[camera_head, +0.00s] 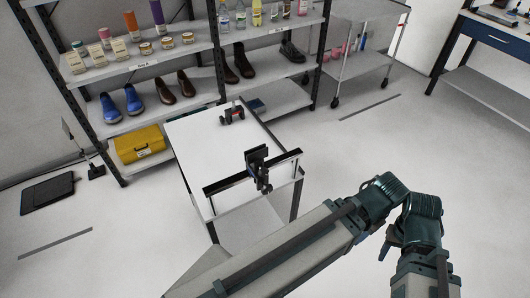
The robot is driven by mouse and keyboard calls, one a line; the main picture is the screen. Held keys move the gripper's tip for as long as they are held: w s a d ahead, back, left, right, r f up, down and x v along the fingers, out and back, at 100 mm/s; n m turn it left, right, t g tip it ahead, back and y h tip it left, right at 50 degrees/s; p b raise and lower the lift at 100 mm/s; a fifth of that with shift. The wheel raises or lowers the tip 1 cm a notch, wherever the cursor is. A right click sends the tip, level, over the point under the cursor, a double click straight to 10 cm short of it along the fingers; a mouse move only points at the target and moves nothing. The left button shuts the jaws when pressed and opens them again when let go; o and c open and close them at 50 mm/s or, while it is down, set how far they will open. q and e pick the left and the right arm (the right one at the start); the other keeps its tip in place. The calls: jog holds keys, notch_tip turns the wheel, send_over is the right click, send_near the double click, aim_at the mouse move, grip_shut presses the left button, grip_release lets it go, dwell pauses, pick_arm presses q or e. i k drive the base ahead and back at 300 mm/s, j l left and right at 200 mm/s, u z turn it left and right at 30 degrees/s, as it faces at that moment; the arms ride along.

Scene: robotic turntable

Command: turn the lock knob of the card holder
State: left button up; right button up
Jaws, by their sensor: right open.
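A small black device (258,170), which looks like the card holder, stands on the black rail (228,182) at the near end of a white-topped cart (200,150). Its lock knob is too small to make out. My right arm crosses the lower middle and bends at teal joints to the right of the cart. A dark part of my right gripper (387,246) shows below these joints, well apart from the black device. Its fingers are hard to make out, and nothing shows in it. My left gripper is not in view.
A small black and red object (232,115) sits on the cart's far part. Shelves (150,65) with shoes, bottles and jars stand behind, with a yellow case (140,144) low down. A grey trolley (365,65) stands back right. Floor (470,170) to the right is clear.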

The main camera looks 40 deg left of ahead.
aim_at(263, 171)
jog(key=k, duration=1.15)
